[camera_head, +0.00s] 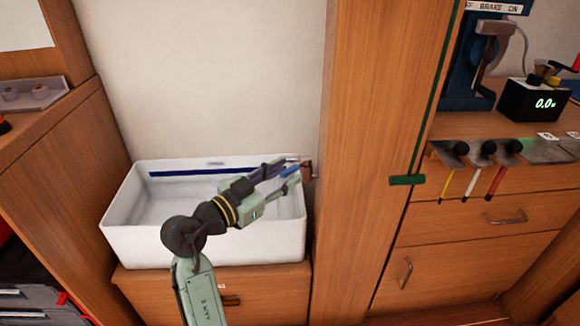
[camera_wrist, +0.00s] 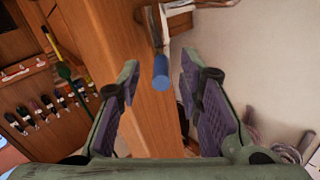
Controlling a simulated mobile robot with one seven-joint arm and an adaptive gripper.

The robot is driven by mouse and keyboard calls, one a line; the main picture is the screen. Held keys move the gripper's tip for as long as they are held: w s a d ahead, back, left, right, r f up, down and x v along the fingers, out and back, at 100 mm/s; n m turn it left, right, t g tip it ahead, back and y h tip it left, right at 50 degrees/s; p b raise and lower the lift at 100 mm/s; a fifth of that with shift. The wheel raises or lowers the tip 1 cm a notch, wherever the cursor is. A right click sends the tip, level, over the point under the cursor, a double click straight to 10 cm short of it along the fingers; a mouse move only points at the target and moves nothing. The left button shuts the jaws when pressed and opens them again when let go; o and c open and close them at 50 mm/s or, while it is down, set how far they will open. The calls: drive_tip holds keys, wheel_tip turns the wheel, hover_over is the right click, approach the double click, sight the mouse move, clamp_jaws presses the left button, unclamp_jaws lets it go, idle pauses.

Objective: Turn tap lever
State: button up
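The tap lever shows in the wrist view as a short blue cylinder (camera_wrist: 161,74) on a grey stem. In the head view its blue end (camera_head: 290,171) shows at the right edge of the white basin (camera_head: 125,225), beside a brown mount (camera_head: 307,171) on the wooden panel. My gripper (camera_head: 288,172) reaches over the basin toward the panel. In the wrist view my gripper (camera_wrist: 160,64) is open, with one finger on each side of the blue lever and visible gaps. How deep the lever sits between the fingers is hard to tell.
A tall wooden panel (camera_head: 375,120) stands directly right of the basin. A green handle (camera_head: 407,180) juts from it farther right. Several tools hang from a rack (camera_head: 450,152) there. The wall (camera_head: 205,75) behind the basin is bare.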

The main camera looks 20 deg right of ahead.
sight(295, 168)
drive_tip(key=shift+x, duration=1.45)
drive_tip(key=shift+c, duration=0.3)
clamp_jaws()
